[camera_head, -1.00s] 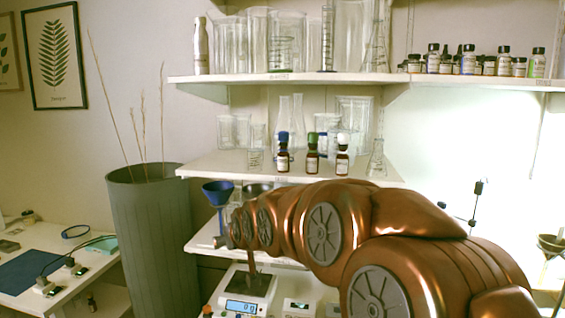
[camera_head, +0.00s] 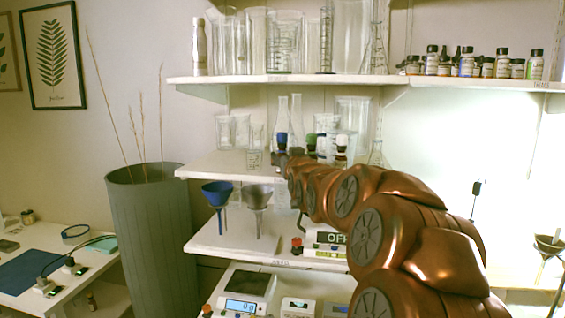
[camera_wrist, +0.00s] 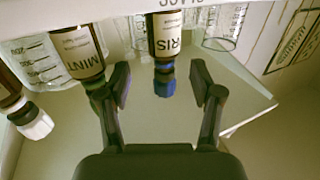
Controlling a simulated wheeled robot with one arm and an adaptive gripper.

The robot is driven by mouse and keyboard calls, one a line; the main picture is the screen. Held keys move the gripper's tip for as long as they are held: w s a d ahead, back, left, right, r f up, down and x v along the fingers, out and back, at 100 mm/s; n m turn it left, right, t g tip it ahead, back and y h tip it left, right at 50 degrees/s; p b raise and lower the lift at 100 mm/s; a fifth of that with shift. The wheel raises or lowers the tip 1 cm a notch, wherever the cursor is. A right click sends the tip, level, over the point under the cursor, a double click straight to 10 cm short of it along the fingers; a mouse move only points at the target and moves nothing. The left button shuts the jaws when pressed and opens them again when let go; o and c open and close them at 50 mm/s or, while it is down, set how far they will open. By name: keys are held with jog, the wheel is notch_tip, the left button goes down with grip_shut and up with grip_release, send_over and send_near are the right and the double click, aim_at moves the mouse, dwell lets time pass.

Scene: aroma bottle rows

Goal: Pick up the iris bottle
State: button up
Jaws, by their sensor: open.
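The iris bottle (camera_wrist: 168,42) is dark brown with a blue cap and a white label reading "RIS" in the wrist view, where it appears upside down. Its blue cap (camera_head: 281,139) shows in the head view on the middle shelf; my arm's end hides its lower body. My gripper (camera_wrist: 161,82) is open, with one finger on each side of the blue cap and gaps on both sides. Most of the bottle's body lies beyond the fingertips. The mint bottle (camera_wrist: 78,50) stands close beside it, near the left finger in the wrist view.
A white-capped bottle (camera_wrist: 32,120) is farther left in the wrist view. Clear glassware (camera_head: 352,115) stands behind the bottles on the middle shelf (camera_head: 215,166). A blue funnel (camera_head: 217,192) and a grey funnel (camera_head: 258,197) are on the shelf below.

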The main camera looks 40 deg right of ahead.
aim_at(283, 152)
jog(key=shift+w+d+r+p, duration=0.2)
jog(key=shift+w+p, duration=0.2)
jog(key=shift+w, duration=0.1)
jog(key=p+x, duration=0.2)
jog(key=x, duration=0.1)
jog(key=shift+w+r, duration=0.15)
jog(key=shift+w, duration=0.15)
jog(key=shift+w+d, duration=0.2)
jog(key=shift+w, duration=0.05)
grip_shut()
